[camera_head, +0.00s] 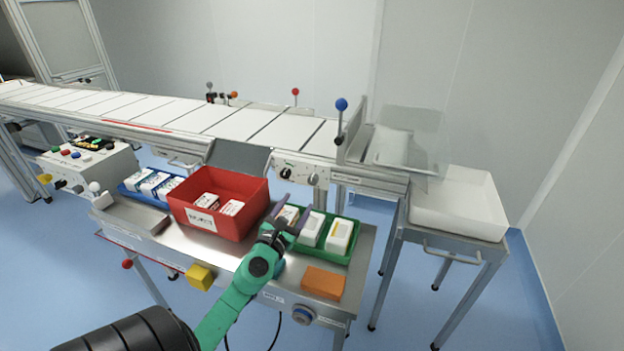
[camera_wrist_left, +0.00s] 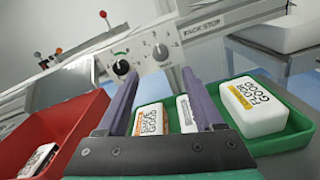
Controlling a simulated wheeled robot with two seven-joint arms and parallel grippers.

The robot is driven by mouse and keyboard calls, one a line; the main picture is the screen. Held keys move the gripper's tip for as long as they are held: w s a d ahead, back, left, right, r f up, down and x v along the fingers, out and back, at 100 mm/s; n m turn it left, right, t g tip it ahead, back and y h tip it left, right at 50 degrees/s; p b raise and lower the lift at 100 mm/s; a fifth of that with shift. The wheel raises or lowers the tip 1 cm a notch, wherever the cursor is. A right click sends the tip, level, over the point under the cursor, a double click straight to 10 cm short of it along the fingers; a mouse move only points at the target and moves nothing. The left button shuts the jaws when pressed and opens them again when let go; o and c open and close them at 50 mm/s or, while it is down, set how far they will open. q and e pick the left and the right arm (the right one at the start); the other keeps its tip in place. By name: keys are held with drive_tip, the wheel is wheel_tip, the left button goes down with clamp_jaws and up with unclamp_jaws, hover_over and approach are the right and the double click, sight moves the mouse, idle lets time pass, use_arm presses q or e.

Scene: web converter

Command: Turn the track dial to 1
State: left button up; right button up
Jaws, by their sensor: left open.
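A black knob (camera_head: 286,172) and a grey knob (camera_head: 313,179) sit side by side on the conveyor's front rail. Both also show in the left wrist view, the black knob (camera_wrist_left: 121,67) left of the grey knob (camera_wrist_left: 160,52). Small marks and digits surround them, too small to read surely; I cannot tell which is the track dial. My left gripper (camera_head: 291,214) is open and empty, its purple fingers (camera_wrist_left: 158,84) apart, pointing toward the knobs. It is over the green tray, short of the knobs and touching neither. My right gripper is not in view.
A red bin (camera_head: 228,219) with boxes stands left of the gripper. A green tray (camera_head: 346,258) with several boxes is below it. An orange block (camera_head: 324,282) lies at the table front. A white tray (camera_head: 457,207) stands at right. A blue-topped lever (camera_head: 341,105) rises above the rail.

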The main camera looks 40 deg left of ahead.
sight(312, 182)
use_arm(q)
drive_tip(key=x, duration=0.5)
drive_tip(key=b+x, duration=0.1)
drive_tip(key=x, duration=0.4)
drive_tip(key=shift+w+a+f, duration=0.15)
drive_tip(key=shift+w+f, duration=0.05)
drive_tip(key=shift+f, duration=0.05)
drive_tip(key=shift+w+a+r, duration=0.1)
drive_tip(key=shift+w+a, duration=0.05)
drive_tip(key=shift+w, duration=0.25)
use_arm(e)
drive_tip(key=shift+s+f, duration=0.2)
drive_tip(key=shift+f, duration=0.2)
use_arm(q)
drive_tip(key=shift+c, duration=0.3)
clamp_jaws()
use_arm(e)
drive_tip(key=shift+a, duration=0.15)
